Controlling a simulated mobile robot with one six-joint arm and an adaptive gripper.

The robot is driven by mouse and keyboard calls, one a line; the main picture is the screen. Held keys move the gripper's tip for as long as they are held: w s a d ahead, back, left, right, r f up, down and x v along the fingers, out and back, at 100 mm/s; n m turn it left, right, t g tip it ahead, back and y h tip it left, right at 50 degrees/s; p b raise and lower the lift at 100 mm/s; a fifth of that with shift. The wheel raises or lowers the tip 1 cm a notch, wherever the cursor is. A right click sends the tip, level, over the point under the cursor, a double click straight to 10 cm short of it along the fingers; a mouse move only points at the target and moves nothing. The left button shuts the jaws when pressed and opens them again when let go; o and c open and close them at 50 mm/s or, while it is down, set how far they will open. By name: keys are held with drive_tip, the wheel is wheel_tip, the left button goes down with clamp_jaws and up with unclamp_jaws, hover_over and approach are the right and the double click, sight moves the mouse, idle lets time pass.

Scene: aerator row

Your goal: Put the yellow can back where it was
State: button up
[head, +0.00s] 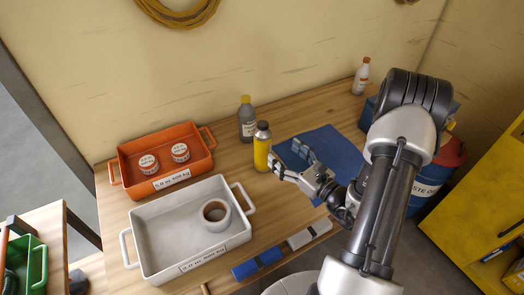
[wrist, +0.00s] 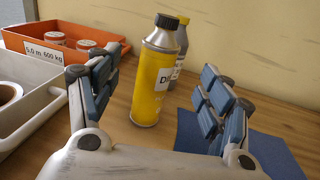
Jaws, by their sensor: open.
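The yellow can (head: 262,150) has a dark cap and stands upright on the wooden bench, at the left edge of the blue mat (head: 325,146). In the wrist view the yellow can (wrist: 153,85) stands ahead, between the fingers in the picture. My gripper (head: 293,158) is open and empty, just right of the can in the head view. In the wrist view my gripper (wrist: 150,95) shows its two fingers spread wide, with no visible contact on the can. The can's lower edge and the bench around it are visible in the wrist view.
A grey bottle with a yellow cap (head: 246,118) stands close behind the can. An orange tray (head: 126,165) with two tins and a white tray (head: 150,235) with a tape roll (head: 214,214) lie left. Blue and white blocks (head: 257,264) lie at the front edge. A white bottle (head: 361,77) stands at back right.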

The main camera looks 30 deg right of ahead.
sight(268, 142)
drive_tip(key=x, duration=0.6)
drive_tip(key=shift+w+b, duration=0.15)
drive_tip(key=shift+b, duration=0.2)
drive_tip(key=x, duration=0.3)
drive_tip(key=b+x, duration=0.1)
drive_tip(key=shift+w+a+f, duration=0.1)
drive_tip(key=shift+w+f, duration=0.05)
drive_tip(key=shift+f, duration=0.2)
drive_tip(key=shift+w, duration=0.45)
drive_tip(key=shift+r, duration=0.1)
drive_tip(key=shift+c, duration=0.3)
clamp_jaws()
